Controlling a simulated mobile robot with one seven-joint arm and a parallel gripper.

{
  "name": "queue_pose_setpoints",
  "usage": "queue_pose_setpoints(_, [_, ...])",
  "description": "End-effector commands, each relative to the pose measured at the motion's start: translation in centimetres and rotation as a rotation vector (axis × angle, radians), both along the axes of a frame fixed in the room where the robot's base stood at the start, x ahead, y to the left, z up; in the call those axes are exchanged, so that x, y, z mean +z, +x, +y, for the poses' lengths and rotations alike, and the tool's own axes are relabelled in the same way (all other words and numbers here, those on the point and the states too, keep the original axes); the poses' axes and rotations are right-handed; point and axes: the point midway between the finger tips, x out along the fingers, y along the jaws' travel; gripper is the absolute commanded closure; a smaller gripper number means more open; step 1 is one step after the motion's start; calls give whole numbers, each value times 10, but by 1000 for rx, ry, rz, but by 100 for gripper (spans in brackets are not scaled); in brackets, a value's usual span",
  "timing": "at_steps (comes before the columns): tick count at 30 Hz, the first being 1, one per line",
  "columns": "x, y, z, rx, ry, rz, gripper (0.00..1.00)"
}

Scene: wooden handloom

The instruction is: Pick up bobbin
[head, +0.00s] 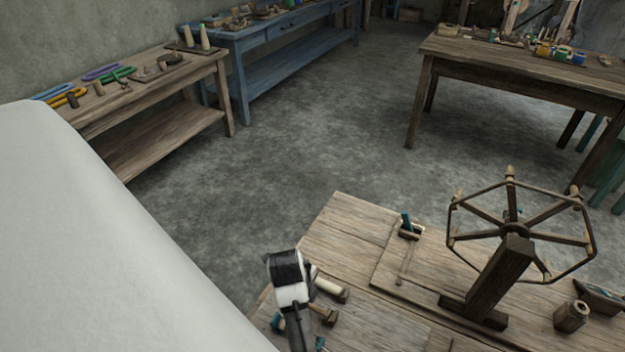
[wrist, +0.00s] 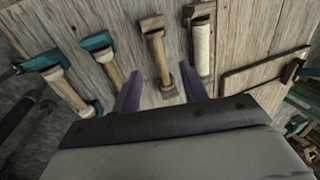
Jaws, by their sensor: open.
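Several bobbins lie on the wooden table. In the wrist view a bare wooden bobbin (wrist: 160,58) lies ahead of my gripper (wrist: 160,86), its near end roughly between the two fingertips. My gripper is open, with nothing held; whether a finger touches the bobbin I cannot tell. To its right is a bobbin wound with white thread (wrist: 202,46). To its left are two bobbins with teal ends, one nearer (wrist: 110,68) and one farther left (wrist: 64,86). In the head view the white bobbin (head: 331,287) shows beside my wrist, which hides part of the group.
A wheel-like winder (head: 512,230) stands on the table (head: 340,232) to the right, with a small wooden cup (head: 571,316) nearby. A pale board or panel edge (wrist: 250,75) lies right of the bobbins. Other benches stand farther off across open floor.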

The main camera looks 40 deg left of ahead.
Motion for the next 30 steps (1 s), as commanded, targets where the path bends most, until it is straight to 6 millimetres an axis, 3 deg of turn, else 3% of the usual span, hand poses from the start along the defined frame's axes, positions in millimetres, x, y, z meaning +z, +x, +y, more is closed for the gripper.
queue_pose_setpoints(8, [-19,5,1,2,-1,1,56])
queue_pose_setpoints(15, [-53,12,2,1,0,1,56])
queue_pose_setpoints(24, [-61,14,3,2,3,0,56])
queue_pose_setpoints(30, [-60,14,3,2,3,0,80])
